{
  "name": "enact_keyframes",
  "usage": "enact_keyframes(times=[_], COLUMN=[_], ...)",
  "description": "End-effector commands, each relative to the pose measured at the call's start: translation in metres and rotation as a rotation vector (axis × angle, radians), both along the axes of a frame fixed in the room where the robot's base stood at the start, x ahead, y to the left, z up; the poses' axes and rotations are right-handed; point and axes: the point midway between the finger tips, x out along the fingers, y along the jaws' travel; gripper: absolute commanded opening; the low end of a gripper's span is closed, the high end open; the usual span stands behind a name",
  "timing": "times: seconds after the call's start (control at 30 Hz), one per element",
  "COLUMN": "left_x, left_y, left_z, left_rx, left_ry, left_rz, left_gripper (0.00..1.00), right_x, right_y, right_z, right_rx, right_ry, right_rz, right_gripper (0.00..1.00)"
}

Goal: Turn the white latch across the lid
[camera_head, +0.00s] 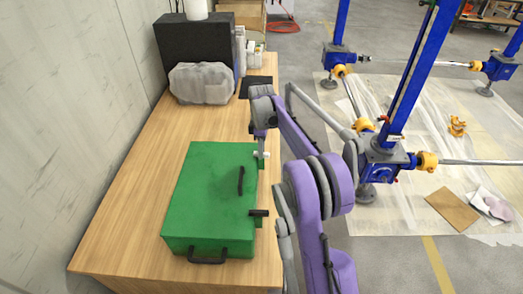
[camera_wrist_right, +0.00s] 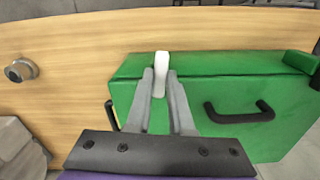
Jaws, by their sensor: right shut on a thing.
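The green box (camera_head: 208,195) lies shut on the wooden table. Its lid side also shows in the right wrist view (camera_wrist_right: 220,85). The white latch (camera_wrist_right: 161,65) stands at the box's edge in the right wrist view. In the head view the latch (camera_head: 262,154) is a small white piece at the box's far right edge. My right gripper (camera_wrist_right: 161,82) has its two grey fingertips closed around the latch. In the head view my right gripper (camera_head: 261,146) is partly hidden by its own wrist. My left gripper does not show.
The box has a black handle on the lid (camera_head: 241,181), another on its near side (camera_head: 207,260) and a black latch (camera_head: 258,213). A grey wrapped bundle (camera_head: 202,83) and black case stand behind. Blue screw jacks (camera_head: 384,155) stand on the floor at right.

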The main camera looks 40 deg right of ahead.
Motion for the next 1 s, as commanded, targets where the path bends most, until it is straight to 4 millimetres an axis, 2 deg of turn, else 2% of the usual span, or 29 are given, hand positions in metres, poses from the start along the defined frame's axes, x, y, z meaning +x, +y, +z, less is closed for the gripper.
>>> enact_keyframes(times=[0.3,0.83,0.87,1.0], left_x=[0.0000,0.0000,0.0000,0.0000], left_y=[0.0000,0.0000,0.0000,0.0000], left_z=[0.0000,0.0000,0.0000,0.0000], left_rx=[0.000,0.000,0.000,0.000], left_ry=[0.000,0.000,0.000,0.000], left_rz=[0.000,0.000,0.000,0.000], left_gripper=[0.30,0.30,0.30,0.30], right_x=[0.0000,-0.0001,-0.0001,0.0000], right_y=[-0.0001,-0.0002,-0.0002,-0.0001], right_z=[0.0001,0.0001,0.0001,0.0001], right_rx=[0.000,0.000,0.000,0.000], right_ry=[0.000,0.000,0.000,0.000], right_rz=[0.112,0.131,0.131,0.131], right_gripper=[0.00,0.00,0.25,0.50])
